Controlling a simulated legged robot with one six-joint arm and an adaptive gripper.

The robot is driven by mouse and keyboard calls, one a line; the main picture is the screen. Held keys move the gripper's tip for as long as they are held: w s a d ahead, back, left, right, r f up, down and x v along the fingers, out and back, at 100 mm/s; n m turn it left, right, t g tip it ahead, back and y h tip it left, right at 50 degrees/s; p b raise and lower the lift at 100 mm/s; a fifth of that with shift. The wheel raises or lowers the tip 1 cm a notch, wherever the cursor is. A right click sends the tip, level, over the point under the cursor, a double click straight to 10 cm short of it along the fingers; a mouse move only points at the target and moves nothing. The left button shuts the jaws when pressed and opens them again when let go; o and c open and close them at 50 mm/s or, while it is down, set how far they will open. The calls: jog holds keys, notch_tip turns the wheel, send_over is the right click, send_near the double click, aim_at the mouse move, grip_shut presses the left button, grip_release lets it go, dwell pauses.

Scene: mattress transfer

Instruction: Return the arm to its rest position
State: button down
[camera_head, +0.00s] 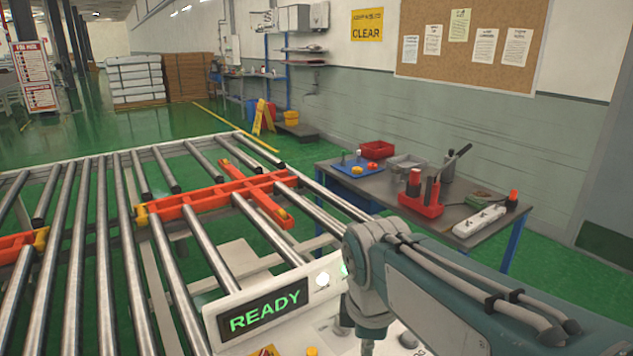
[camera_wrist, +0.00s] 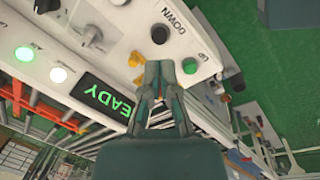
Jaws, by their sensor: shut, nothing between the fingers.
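My gripper (camera_wrist: 159,68) shows in the wrist view with its two fingers drawn together at the tips and nothing between them. It is over the white control panel (camera_wrist: 115,22), and its tips appear close to a dark round button (camera_wrist: 159,34) by the word DOWN. I cannot tell whether they touch. A green button (camera_wrist: 190,66) is just right of the tips. In the head view, my arm reaches in from the lower right over the panel, and the fingers are mostly out of sight below. The panel's display (camera_head: 265,311) reads READY in green.
A roller conveyor (camera_head: 120,262) with orange crossbars (camera_head: 215,195) fills the left. A workbench (camera_head: 345,190) with a red tool holder (camera_head: 420,205), a power strip (camera_head: 479,221) and a red bin (camera_head: 377,149) stands behind my arm. Green floor (camera_head: 185,125) is open at the back.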

jog(key=s+d+m+t, duration=0.4)
jog(key=s+d+m, duration=0.4)
jog(key=m, duration=0.8)
jog(key=shift+s+f, duration=0.45)
jog(key=shift+s, duration=0.15)
dwell(1.1)
